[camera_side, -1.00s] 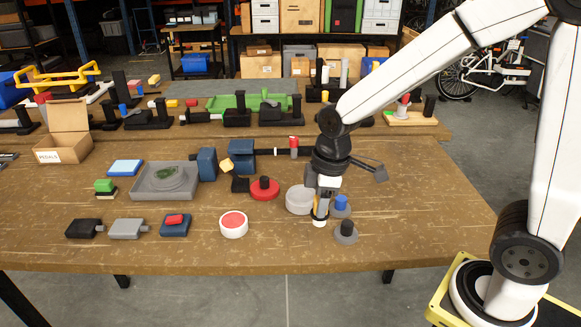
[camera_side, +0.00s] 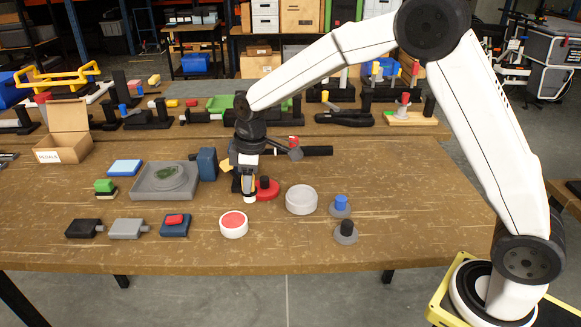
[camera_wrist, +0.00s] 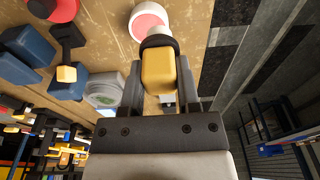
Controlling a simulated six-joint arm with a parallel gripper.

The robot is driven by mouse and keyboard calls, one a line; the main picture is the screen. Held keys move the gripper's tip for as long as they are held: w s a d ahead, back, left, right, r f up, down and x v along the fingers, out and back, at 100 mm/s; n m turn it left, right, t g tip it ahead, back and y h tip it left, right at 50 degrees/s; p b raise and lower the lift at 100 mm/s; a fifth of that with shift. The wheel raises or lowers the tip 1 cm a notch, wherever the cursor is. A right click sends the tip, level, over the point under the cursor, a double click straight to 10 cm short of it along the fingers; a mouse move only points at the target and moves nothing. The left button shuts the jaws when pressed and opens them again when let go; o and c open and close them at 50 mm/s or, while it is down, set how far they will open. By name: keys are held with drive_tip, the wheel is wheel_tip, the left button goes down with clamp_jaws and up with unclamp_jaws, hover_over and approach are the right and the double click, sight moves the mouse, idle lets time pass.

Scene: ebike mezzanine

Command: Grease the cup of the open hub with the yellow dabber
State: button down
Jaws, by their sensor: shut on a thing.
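My gripper (camera_side: 248,183) is shut on the yellow dabber (camera_wrist: 157,72), which has a dark collar and a pale tip. In the side view the dabber's white tip (camera_side: 249,199) points down, just left of a red disc with a black knob (camera_side: 268,191). I cannot tell whether the tip touches the table. A grey tray (camera_side: 140,192) at the left holds a round grey part with green in it (camera_side: 170,176). A white round tub with a red top (camera_side: 234,224) stands in front of my gripper. I cannot tell for sure which part is the open hub.
A pale round dish (camera_side: 301,200) and two knobbed grey discs, blue (camera_side: 340,204) and black (camera_side: 346,230), lie right. Several small blocks lie front left. The front right table is clear.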

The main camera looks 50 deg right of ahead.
drive_tip(key=w+a+f, duration=0.2)
drive_tip(key=w, duration=0.3)
drive_tip(key=shift+w, duration=0.2)
drive_tip(key=shift+f, duration=0.15)
drive_tip(key=shift+f, duration=2.8)
drive_tip(key=shift+f, duration=0.6)
drive_tip(key=shift+r, duration=0.15)
wheel_tip(320, 180, up, 7)
idle(1.2)
drive_tip(key=shift+d, duration=0.1)
idle(0.5)
